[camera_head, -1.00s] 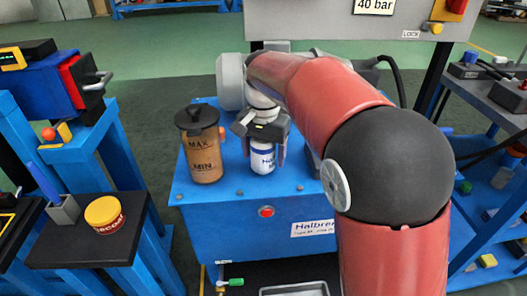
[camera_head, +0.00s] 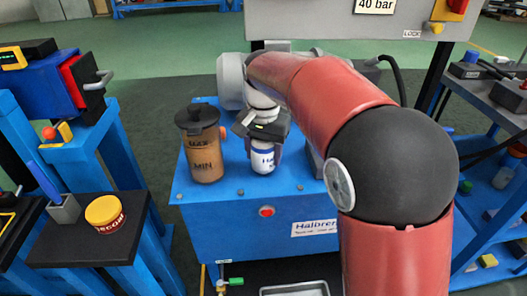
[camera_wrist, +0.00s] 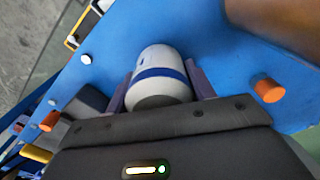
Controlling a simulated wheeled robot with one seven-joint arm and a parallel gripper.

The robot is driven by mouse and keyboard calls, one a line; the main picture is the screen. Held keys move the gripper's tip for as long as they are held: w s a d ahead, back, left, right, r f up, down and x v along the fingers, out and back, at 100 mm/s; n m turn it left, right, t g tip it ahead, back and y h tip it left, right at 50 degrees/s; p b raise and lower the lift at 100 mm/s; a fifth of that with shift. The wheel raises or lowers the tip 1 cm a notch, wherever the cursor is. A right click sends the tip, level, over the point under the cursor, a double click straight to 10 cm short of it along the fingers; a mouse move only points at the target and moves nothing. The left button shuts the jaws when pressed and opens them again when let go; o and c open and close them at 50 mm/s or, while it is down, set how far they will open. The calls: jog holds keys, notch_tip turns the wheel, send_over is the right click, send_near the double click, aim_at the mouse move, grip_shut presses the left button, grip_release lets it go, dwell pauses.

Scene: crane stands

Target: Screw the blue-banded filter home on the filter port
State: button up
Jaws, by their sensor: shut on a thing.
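The blue-banded filter (camera_head: 263,160) is a white cylinder with a blue band and dark lettering. It stands upright on top of the blue unit (camera_head: 225,222). My gripper (camera_head: 264,142) comes down over it from above and is shut on it, with a finger on either side. In the wrist view the filter (camera_wrist: 160,75) sits between the two dark fingers of my gripper (camera_wrist: 160,92). The filter port is not visible; the underside of the filter is hidden.
A brown reservoir (camera_head: 205,155) with a black cap and MAX/MIN marks stands close left of the filter. A grey panel (camera_head: 350,22) rises behind. A side table (camera_head: 85,235) with a yellow-lidded tin (camera_head: 104,212) is at left; a shelf rack (camera_head: 490,110) is at right.

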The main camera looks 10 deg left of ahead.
jog(key=shift+c, duration=0.5)
jog(key=m, duration=0.5)
jog(key=shift+m, duration=0.6)
jog(key=o, duration=1.3)
jog(key=shift+c, duration=0.2)
jog(key=shift+r, duration=2.5)
